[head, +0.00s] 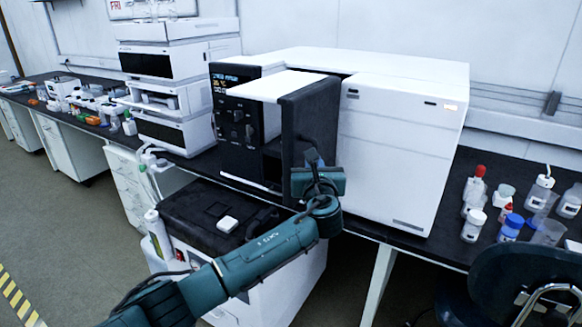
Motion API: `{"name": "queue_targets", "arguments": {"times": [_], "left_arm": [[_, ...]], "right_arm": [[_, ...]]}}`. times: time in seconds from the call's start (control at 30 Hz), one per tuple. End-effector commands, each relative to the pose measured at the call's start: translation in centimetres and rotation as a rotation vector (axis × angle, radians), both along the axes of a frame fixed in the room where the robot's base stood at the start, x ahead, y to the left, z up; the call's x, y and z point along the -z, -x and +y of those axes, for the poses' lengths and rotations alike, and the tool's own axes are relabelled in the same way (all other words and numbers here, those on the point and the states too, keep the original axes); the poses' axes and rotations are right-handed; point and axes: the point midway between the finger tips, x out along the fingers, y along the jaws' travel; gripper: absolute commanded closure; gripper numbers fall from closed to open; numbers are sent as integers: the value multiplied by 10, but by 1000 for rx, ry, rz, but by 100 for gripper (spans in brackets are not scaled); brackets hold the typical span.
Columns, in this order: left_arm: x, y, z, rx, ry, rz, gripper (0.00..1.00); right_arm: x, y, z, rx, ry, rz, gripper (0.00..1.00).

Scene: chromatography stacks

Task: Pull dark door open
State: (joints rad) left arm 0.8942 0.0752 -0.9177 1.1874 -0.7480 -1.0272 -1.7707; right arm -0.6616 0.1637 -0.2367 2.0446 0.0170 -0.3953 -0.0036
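The dark door (312,115) is an upright black panel on the front of a large white instrument (395,150). It stands out from the instrument's front, to the right of a black control panel (236,118) with a lit display and knobs. A flat white surface (273,86) lies between the panel and the door's top. My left arm comes in from the lower left, and its gripper (311,157) is at the lower part of the door, overlapping it in the picture. Its fingertips are dark against the dark door, so I cannot tell whether they hold it. My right gripper is out of view.
A black-topped cabinet (190,206) with a small white item (228,224) stands below the door. Bottles and jars (475,205) stand on the bench at right. A dark chair (525,280) is at lower right. A stacked white instrument (165,90) stands at left.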

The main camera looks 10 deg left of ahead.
Motion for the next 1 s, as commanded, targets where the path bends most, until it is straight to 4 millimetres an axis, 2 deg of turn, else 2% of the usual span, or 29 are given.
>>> {"name": "queue_targets", "arguments": {"times": [0.2,0.6,0.63,0.67,1.0], "left_arm": [[-1,-2,-13,-17,-2,-1,100],[-1,-3,-14,-18,-1,-3,100],[-1,-3,-14,-18,-1,-3,86],[-1,-3,-14,-18,-1,-3,84],[0,1,-15,-18,0,0,83]], "right_arm": [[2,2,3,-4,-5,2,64],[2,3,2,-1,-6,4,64],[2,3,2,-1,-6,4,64],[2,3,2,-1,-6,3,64],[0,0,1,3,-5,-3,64]]}}
